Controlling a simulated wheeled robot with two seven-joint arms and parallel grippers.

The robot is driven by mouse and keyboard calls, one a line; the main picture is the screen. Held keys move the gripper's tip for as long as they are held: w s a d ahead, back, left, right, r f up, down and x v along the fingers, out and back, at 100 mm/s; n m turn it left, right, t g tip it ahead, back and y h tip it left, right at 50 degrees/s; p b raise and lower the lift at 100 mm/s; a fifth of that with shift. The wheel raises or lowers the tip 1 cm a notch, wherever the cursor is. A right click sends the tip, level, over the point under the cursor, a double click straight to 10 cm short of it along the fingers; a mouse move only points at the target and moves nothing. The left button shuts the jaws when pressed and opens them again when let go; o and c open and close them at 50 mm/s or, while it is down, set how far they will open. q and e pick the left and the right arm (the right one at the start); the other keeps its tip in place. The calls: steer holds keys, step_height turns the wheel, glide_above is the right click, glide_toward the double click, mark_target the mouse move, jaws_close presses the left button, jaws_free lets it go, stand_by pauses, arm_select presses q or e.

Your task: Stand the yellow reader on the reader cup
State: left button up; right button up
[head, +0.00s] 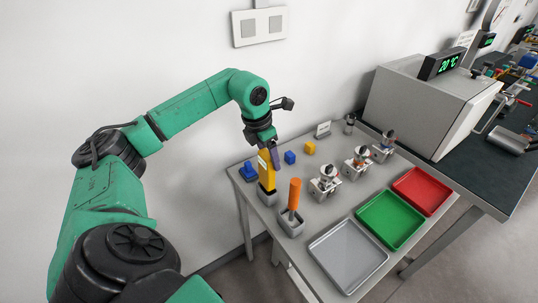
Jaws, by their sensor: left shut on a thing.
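The yellow reader (266,175) stands upright near the left front of the grey table. Its lower end is at a small grey cup (267,196), which looks like the reader cup. I cannot tell whether the reader is fully seated in it or just above. My left gripper (271,153) comes down from above and is shut on the reader's upper part. The gripper hides part of the reader's top. My right gripper is not in view.
An orange-handled tool (294,194) stands in another grey cup (291,226) close by on the right. A blue block (249,171) sits left of the reader. Small blue (290,157) and yellow (309,147) blocks lie behind. Grey (347,257), green (391,220) and red (422,190) trays line the right side.

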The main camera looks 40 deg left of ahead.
arm_select(q)
steer(key=shift+s+b+x, duration=0.15)
steer(key=shift+b+x, duration=0.4)
steer(key=shift+x, duration=0.2)
steer(key=shift+s+b+x, duration=0.15)
steer(key=shift+b+x, duration=0.35)
steer(key=shift+x, duration=0.2)
steer(key=o, duration=1.3)
steer(key=shift+a, duration=0.1)
steer(key=shift+c, duration=0.2)
steer(key=v, duration=1.4)
steer(key=shift+r, duration=0.25)
steer(key=shift+s, duration=0.1)
